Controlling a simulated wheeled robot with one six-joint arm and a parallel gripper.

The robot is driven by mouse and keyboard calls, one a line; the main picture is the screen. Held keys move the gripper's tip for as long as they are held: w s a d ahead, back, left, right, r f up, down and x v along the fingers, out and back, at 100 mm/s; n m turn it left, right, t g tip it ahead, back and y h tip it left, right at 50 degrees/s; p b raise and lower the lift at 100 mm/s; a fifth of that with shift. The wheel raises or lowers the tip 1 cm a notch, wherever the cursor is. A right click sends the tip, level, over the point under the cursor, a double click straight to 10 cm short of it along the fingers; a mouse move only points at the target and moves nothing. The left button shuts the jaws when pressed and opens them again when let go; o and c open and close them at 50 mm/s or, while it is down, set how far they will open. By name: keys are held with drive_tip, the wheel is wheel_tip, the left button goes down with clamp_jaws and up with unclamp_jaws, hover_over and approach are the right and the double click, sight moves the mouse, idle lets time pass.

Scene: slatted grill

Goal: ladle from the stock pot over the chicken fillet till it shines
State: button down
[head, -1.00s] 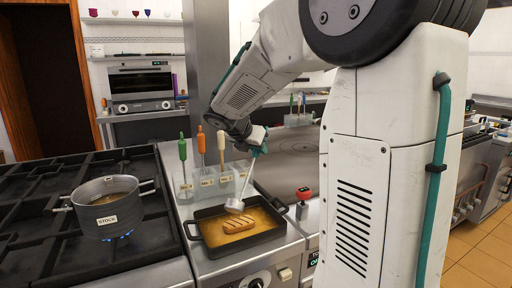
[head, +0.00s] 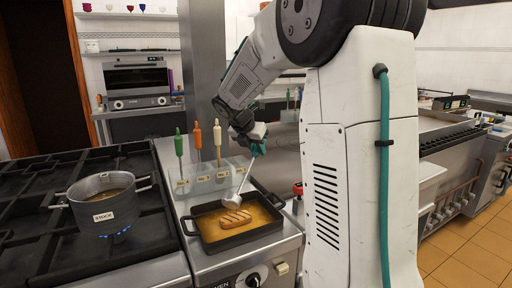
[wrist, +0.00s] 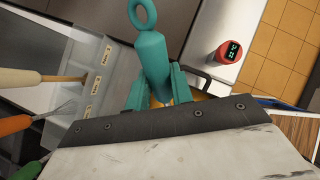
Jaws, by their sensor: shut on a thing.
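The stock pot (head: 104,203), a grey pot labelled STOCK, sits on the left burner over a blue flame with brownish liquid inside. The chicken fillet (head: 235,218), browned with grill marks, lies in a dark square pan (head: 212,243) with golden liquid around it. My gripper (head: 257,146) is shut on the ladle's teal handle; the handle also shows in the wrist view (wrist: 152,60). The ladle (head: 232,199) hangs with its bowl at the fillet's upper edge. I cannot tell whether the bowl touches the fillet or holds liquid.
A clear divided holder (head: 205,181) with green, orange and cream-handled tools stands just behind the pan. A red timer (wrist: 229,52) stands on the counter beside the pan. Black burner grates (head: 60,240) fill the left.

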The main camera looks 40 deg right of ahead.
drive_tip(key=shift+w+d+f+y, duration=0.4)
drive_tip(key=shift+d+f, duration=0.2)
drive_tip(key=shift+f, duration=0.15)
drive_tip(key=shift+w+d+r+g+y, duration=0.15)
drive_tip(key=shift+d+r+g+y, duration=0.2)
drive_tip(key=shift+r, duration=0.3)
drive_tip(key=shift+w+d+r+g+y, duration=0.15)
drive_tip(key=shift+d+r+g+y, duration=0.1)
drive_tip(key=shift+d+r+y, duration=0.25)
drive_tip(key=shift+a+r, duration=0.1)
drive_tip(key=shift+a, duration=0.05)
drive_tip(key=s+a+r+t+h, duration=0.2)
drive_tip(key=a+r+h, duration=0.3)
drive_tip(key=r, duration=0.3)
drive_tip(key=shift+s+a+t, duration=0.25)
drive_tip(key=shift+s+t, duration=0.05)
drive_tip(key=shift+s, duration=0.15)
drive_tip(key=s+a+r+t+h, duration=0.2)
drive_tip(key=s+a+r+h, duration=0.2)
drive_tip(key=a, duration=0.4)
drive_tip(key=shift+s+m+h, duration=0.25)
drive_tip(key=shift+m+h, duration=0.15)
drive_tip(key=shift+h, duration=0.35)
